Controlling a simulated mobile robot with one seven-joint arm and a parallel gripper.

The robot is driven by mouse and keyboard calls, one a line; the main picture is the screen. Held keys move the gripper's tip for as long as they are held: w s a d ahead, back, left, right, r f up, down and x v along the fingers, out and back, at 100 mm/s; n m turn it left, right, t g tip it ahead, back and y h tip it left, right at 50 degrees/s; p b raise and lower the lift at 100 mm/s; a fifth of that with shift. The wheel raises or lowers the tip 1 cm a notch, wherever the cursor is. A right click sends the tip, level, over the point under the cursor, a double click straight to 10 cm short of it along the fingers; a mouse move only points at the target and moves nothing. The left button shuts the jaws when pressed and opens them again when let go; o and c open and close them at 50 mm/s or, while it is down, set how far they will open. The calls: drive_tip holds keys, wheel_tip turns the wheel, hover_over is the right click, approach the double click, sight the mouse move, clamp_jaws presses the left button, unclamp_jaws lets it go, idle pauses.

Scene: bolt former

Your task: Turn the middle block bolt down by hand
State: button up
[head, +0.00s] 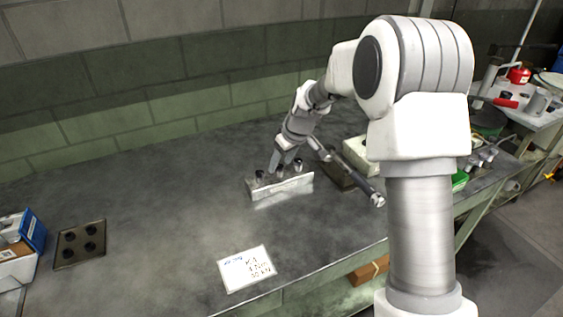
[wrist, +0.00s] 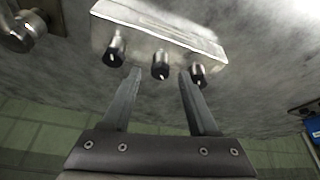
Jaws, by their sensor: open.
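The metal block (head: 281,187) lies on the grey bench, with three dark-headed bolts standing in a row along it. In the wrist view the block (wrist: 158,27) is at the top, and the middle bolt (wrist: 160,68) shows between the two outer bolts, the left-hand one (wrist: 114,50) and the right-hand one (wrist: 197,72). My gripper (wrist: 158,72) is open, its fingers on either side of the middle bolt in the picture. Whether the fingers touch it I cannot tell. In the head view my gripper (head: 279,165) is down at the block and partly hides the middle bolt.
A long-handled tool (head: 345,176) lies close right of the block, before a pale box (head: 358,152). A white card (head: 246,268) lies near the front edge. A dark plate with holes (head: 80,244) and a blue box (head: 28,232) are at left. The bench between is clear.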

clamp_jaws()
idle(0.3)
drive_tip(key=shift+m, duration=0.3)
